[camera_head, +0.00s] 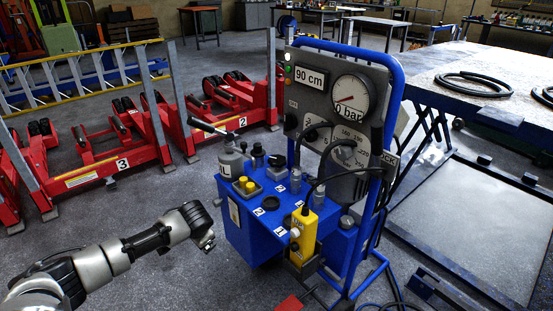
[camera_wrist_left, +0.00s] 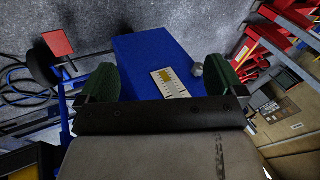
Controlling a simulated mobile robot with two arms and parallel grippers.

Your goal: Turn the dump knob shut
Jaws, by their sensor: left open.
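A small grey knob (camera_head: 217,202) sticks out from the left side of the blue tank (camera_head: 262,238) on the wheeled control stand. The same knob (camera_wrist_left: 196,69) shows in the left wrist view, beside a white level gauge (camera_wrist_left: 170,83). No label marks it as the dump knob in these frames. My left gripper (camera_head: 207,241) is below and left of the knob in the head view, apart from the tank. In the wrist view its green-padded fingers (camera_wrist_left: 160,82) are wide open with nothing held between them. My right gripper is not in view.
A yellow control box (camera_head: 303,233) hangs at the tank's front. A panel with a round pressure gauge (camera_head: 351,94) rises behind. A red pedal (camera_wrist_left: 57,43) lies left of the tank in the wrist view. Red jacks (camera_head: 95,178) stand at left; grey floor lies between.

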